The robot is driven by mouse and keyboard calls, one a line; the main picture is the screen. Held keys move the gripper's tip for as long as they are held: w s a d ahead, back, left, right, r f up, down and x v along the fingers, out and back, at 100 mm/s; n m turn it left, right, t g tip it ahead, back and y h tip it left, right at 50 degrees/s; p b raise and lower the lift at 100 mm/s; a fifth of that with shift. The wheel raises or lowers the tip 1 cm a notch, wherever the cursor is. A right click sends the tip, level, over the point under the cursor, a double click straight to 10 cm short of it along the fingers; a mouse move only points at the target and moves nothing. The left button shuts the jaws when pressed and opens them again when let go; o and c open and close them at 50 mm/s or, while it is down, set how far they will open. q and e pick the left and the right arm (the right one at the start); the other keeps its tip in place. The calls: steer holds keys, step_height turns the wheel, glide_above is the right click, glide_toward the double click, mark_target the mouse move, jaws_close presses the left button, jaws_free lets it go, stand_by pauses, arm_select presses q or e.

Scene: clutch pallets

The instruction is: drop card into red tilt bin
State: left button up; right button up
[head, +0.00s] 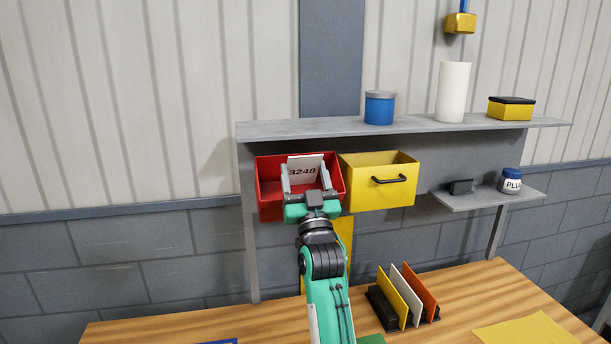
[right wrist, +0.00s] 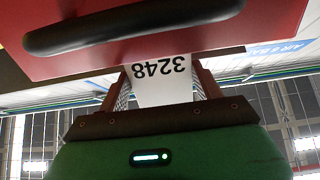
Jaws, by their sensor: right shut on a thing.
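A white card (head: 305,170) marked 3248 is held upright between the fingers of my right gripper (head: 308,184), which is shut on it. In the head view the gripper and card are in front of and over the open red tilt bin (head: 269,195). In the right wrist view the card (right wrist: 162,84) shows upside down between the fingers, with the red bin's front (right wrist: 200,47) and its dark handle close by. I cannot tell how far the card reaches inside the bin. My left gripper is not in view.
A yellow bin (head: 368,196) hangs right beside the red one, under a grey shelf (head: 420,127) with a blue tin, white roll and yellow box. A small side shelf (head: 500,200) holds a jar. The wooden bench (head: 200,325) below carries a card rack (head: 392,315).

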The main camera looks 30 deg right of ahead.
steer(key=shift+w+f, duration=0.1)
steer(key=o, duration=1.3)
steer(key=shift+c, duration=0.2)
steer(key=shift+f, duration=0.1)
steer(key=shift+s+f, duration=0.2)
steer(key=shift+f, duration=0.05)
steer(key=b+v, duration=0.6)
steer(key=v, duration=0.7)
steer(key=shift+a+r, duration=0.1)
steer(key=shift+r, duration=0.05)
